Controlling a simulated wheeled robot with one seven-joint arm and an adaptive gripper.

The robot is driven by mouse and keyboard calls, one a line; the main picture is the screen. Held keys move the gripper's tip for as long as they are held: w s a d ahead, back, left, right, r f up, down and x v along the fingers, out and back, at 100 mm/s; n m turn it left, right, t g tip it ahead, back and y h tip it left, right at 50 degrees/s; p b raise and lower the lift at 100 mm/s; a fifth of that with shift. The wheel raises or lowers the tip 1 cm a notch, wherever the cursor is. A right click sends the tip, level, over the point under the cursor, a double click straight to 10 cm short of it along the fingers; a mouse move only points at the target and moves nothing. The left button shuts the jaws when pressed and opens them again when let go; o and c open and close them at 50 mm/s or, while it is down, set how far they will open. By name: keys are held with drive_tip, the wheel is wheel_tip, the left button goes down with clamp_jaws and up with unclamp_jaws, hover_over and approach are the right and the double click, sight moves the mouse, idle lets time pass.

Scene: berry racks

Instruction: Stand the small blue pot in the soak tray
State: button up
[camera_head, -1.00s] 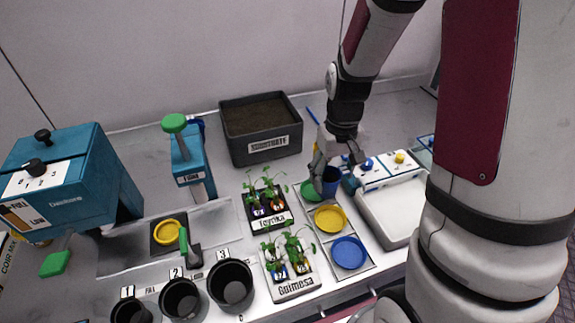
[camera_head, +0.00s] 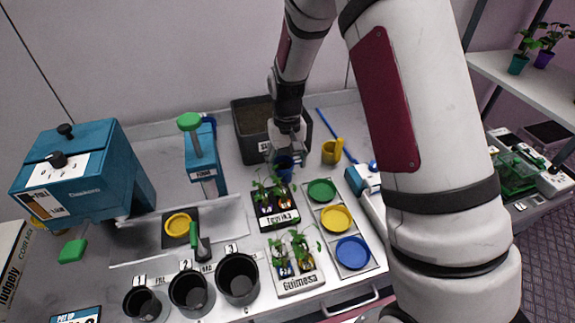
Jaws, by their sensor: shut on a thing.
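The small blue pot (camera_head: 284,168) is in my gripper (camera_head: 286,157), in front of the dark substrate bin and above the back of the Toyonoka plant tray. My gripper is shut on it from above, and the fingers partly cover its upper part. A pale basin (camera_head: 372,208), which may be the soak tray, lies to the right. Most of it is hidden behind my arm, so I cannot see inside it.
Green (camera_head: 321,190), yellow (camera_head: 336,218) and blue (camera_head: 352,252) saucers lie in a row. Two plant trays (camera_head: 283,224) stand left of them. The substrate bin (camera_head: 246,117) is behind; a yellow jug (camera_head: 331,152) is to the right. Black pots (camera_head: 238,280) line the front.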

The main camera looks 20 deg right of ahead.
drive_tip(key=shift+f, duration=0.6)
drive_tip(key=shift+f, duration=0.15)
drive_tip(key=o, duration=1.1)
